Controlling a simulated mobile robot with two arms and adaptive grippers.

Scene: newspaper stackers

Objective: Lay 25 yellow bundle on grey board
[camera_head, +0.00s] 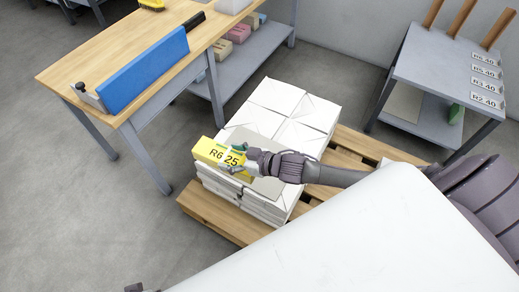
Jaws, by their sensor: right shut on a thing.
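The yellow bundle (208,150), marked "R6 25", is at the left side of a stack of white bundles on a pallet. My right gripper (236,160) is shut on its right part and covers some of it. The grey board (267,187) lies on top of the white stack (290,103), partly under my right arm, and shows on both sides of it. The bundle is at the board's left end; I cannot tell whether it touches the board.
The wooden pallet (205,215) sticks out around the stack. A wooden-topped table (75,70) with a blue panel (146,70) stands at left. Its lower shelf holds coloured bundles. A grey cart (430,60) with posts and labels stands at right. My white body fills the bottom right.

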